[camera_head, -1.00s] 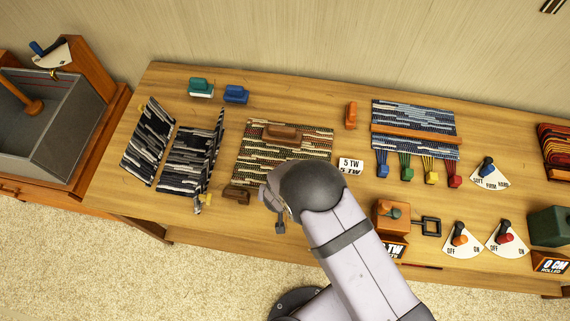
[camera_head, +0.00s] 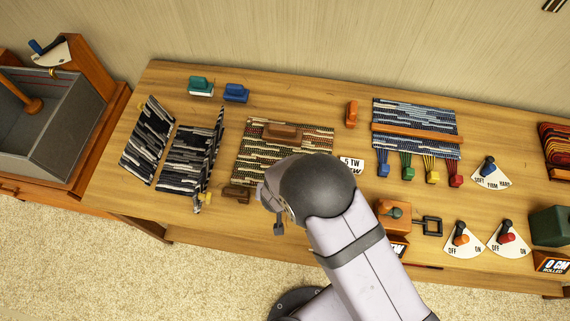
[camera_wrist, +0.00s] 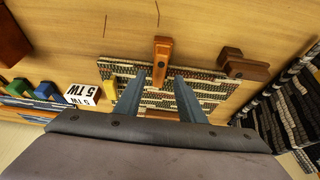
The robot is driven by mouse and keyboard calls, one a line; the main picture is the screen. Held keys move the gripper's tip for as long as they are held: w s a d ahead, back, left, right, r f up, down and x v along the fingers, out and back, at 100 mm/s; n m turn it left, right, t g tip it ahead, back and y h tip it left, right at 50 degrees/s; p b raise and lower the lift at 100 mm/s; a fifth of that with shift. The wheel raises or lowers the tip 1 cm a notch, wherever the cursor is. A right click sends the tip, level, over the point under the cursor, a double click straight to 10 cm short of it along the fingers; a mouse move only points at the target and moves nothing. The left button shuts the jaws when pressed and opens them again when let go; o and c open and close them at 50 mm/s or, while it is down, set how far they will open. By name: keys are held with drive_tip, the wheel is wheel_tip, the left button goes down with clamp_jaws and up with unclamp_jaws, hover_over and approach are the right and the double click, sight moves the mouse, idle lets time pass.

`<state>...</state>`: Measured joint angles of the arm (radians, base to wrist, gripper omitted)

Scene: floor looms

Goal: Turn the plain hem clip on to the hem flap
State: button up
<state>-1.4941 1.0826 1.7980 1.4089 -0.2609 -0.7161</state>
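My gripper (camera_wrist: 159,75) is open in the wrist view, its two fingers apart over a multicoloured woven mat, with nothing clearly held. A black-and-white striped piece (camera_head: 184,160) lies left of that mat (camera_head: 247,157) in the head view, with an upright striped panel (camera_head: 216,140) on its right side, which may be the hem flap. A small yellow clip (camera_head: 205,198) and a small greyish part beside it sit at the panel's front end. I cannot tell which is the plain hem clip. My gripper is right of these, and my arm hides its fingers in the head view.
Brown blocks stand on the mat (camera_head: 283,132) and by its front-left corner (camera_head: 236,193). An orange-brown block (camera_wrist: 162,58) stands by the mat's front edge. A "5 TW" sign (camera_head: 351,163) stands right. Teal (camera_head: 200,86) and blue (camera_head: 236,93) blocks stand at the back.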

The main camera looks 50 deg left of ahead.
drive_tip(key=shift+v, duration=1.7)
drive_tip(key=shift+w, duration=0.2)
drive_tip(key=w+d+r+m+g+b, duration=0.1)
drive_tip(key=w+d+r+b, duration=0.1)
drive_tip(key=w+d+r, duration=0.3)
drive_tip(key=w+d+r+m+b, duration=0.1)
drive_tip(key=w+d, duration=0.3)
drive_tip(key=w, duration=0.3)
drive_tip(key=w+d+r+m+g+b, duration=0.1)
drive_tip(key=w+d+r+m+b, duration=0.1)
drive_tip(key=w+d+r, duration=0.3)
drive_tip(key=s+d+r+m+g+h+b, duration=0.1)
drive_tip(key=s+d+m+h+b, duration=0.1)
drive_tip(key=d, duration=1.3)
drive_tip(key=s+d+r+m+h+b, duration=0.1)
drive_tip(key=s+d+m+b, duration=0.15)
drive_tip(key=d, duration=1.35)
wheel_tip(320, 180, down, 25)
drive_tip(key=b, duration=2.4)
